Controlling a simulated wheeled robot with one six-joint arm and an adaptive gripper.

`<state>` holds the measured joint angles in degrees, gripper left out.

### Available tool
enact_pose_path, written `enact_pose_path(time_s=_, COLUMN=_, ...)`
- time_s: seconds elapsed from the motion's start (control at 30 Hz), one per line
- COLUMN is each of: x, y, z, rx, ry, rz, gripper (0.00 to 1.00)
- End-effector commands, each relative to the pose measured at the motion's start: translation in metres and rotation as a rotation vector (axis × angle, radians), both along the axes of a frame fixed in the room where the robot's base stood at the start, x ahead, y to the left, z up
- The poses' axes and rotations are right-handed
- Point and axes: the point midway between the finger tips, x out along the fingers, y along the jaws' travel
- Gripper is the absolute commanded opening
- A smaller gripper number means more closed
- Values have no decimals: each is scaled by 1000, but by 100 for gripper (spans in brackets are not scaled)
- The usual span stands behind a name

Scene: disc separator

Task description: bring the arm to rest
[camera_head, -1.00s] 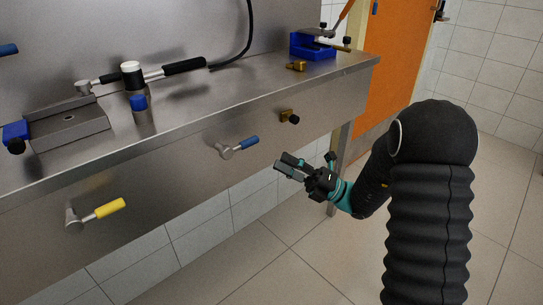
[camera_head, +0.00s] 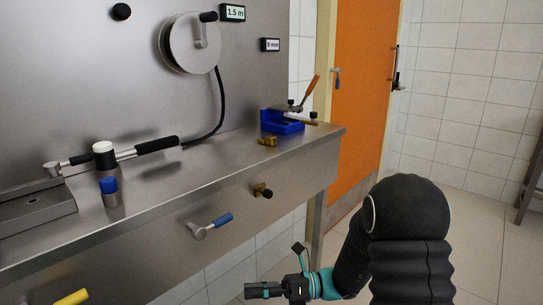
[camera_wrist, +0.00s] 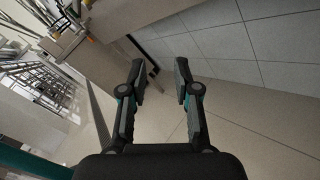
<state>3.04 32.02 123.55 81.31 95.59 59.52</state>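My gripper (camera_head: 262,291) is low in front of the bench, below the blue-handled lever, in the head view. In the wrist view my gripper (camera_wrist: 160,78) has its two fingers apart with nothing between them. Floor and wall tiles show past the fingertips. My black arm links rise at the lower right of the head view. The gripper touches nothing that I can see.
A blue clamp (camera_head: 284,122) and a black-handled tool (camera_head: 157,144) lie on top.

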Motion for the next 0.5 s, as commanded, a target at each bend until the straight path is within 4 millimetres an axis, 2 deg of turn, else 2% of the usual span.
enact_pose_path(time_s=0.13, x=-50, y=-10, z=-19, rx=-201, ry=-343, rz=180, gripper=31)
enact_pose_path(time_s=0.2, x=-72, y=-22, z=-25, rx=-287, ry=-523, rz=289, gripper=31)
enact_pose_path(time_s=0.3, x=-96, y=-43, z=-31, rx=-389, ry=-763, rz=447, gripper=31)
enact_pose_path(time_s=0.5, x=-124, y=-90, z=-30, rx=-544, ry=-1175, rz=758, gripper=31)
